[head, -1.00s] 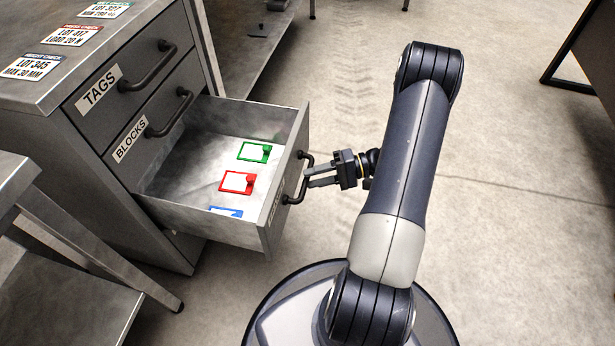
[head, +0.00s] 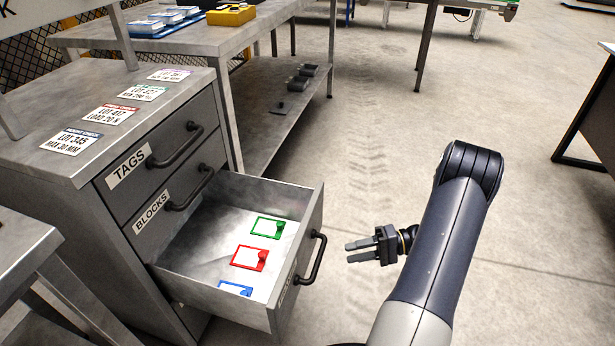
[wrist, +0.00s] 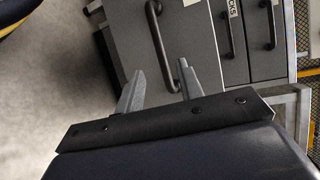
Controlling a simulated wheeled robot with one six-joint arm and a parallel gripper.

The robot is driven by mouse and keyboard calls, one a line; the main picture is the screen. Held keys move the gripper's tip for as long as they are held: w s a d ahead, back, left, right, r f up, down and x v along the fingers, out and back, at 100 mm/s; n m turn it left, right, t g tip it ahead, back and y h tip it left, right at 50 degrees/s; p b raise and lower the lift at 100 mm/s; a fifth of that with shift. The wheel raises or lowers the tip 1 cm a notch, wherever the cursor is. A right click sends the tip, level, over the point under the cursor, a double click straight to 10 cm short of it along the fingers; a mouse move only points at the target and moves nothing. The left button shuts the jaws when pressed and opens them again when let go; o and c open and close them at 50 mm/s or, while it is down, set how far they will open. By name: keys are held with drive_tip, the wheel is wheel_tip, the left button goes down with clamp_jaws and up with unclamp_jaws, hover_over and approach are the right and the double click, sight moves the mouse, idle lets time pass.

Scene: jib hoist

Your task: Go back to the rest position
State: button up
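My gripper (head: 361,250) is open and empty, to the right of the open drawer's handle (head: 312,258) and apart from it. In the wrist view my gripper (wrist: 163,90) shows two spread fingers with the handle (wrist: 160,40) beyond them. The lowest visible drawer (head: 215,265) is pulled out. A green-framed tag (head: 265,228), a red-framed tag (head: 248,258) and a blue-framed tag (head: 234,288) lie in it. The drawers labelled TAGS (head: 165,150) and BLOCKS (head: 180,205) above it are shut.
The cabinet top (head: 50,105) carries several lot cards. A steel table (head: 190,45) behind holds a blue tray and a yellow box (head: 231,15). A dark-legged table (head: 585,115) stands at right. The floor (head: 400,150) around my gripper is clear.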

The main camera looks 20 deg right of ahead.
sight(317, 258)
drive_tip(key=b+x, duration=0.2)
drive_tip(key=x, duration=0.7)
drive_tip(key=shift+w+a, duration=0.1)
drive_tip(key=shift+a, duration=0.25)
drive_tip(key=shift+w+a, duration=0.25)
drive_tip(key=shift+a, duration=0.25)
